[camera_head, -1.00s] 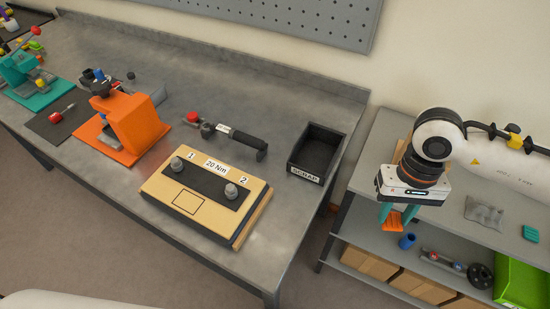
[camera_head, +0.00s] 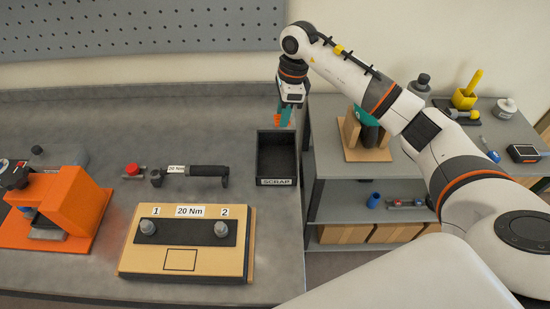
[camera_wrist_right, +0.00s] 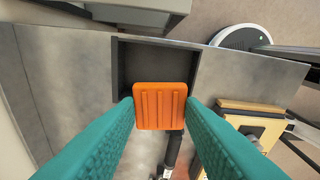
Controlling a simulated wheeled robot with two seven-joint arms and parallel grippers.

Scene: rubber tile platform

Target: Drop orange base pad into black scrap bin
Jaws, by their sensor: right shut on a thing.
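The orange base pad (camera_wrist_right: 160,105) is a small ribbed square held between the teal fingers of my right gripper (camera_wrist_right: 160,110) in the right wrist view. In the head view my right gripper (camera_head: 286,114) is at the back edge of the black scrap bin (camera_head: 277,158), with a bit of orange showing between its fingers. The bin is open-topped, labelled SCRAP, and its visible inside is empty. In the wrist view the pad overlaps the near part of the bin opening (camera_wrist_right: 150,65); its exact height above the bin is hard to tell. My left gripper is not in view.
A torque wrench (camera_head: 195,172) lies left of the bin. A tan fixture board (camera_head: 190,262) with two knobs sits in front. An orange stand (camera_head: 75,205) is at the left. A shelf unit (camera_head: 345,205) stands right of the bench, past a narrow gap.

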